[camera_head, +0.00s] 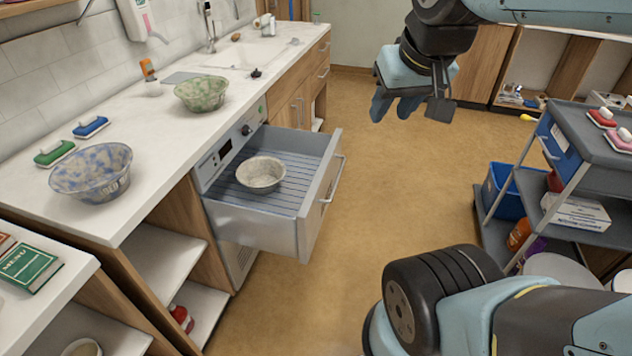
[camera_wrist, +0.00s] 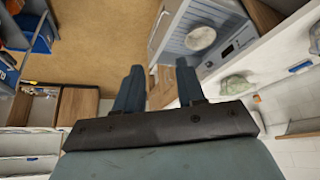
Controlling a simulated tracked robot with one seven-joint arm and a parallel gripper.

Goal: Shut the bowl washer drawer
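The bowl washer drawer (camera_head: 276,223) is pulled far out from its housing under the white counter. A speckled pale bowl (camera_head: 261,174) sits upright on its ribbed floor. The drawer front has a bar handle (camera_head: 335,179) facing right. The washer's control panel (camera_head: 229,146), with a knob and dark display, is above the opening. My gripper (camera_head: 393,106) is in the air to the right of the drawer, apart from it and empty. In the wrist view its two fingers (camera_wrist: 160,84) are spread, and the bowl in the drawer shows beyond them (camera_wrist: 201,37).
A green patterned bowl (camera_head: 201,94) and a blue patterned bowl (camera_head: 92,173) stand on the counter (camera_head: 150,128). A grey trolley (camera_head: 592,145) with shelves and a blue bin stands at right. Brown floor (camera_head: 340,250) lies clear between drawer and trolley.

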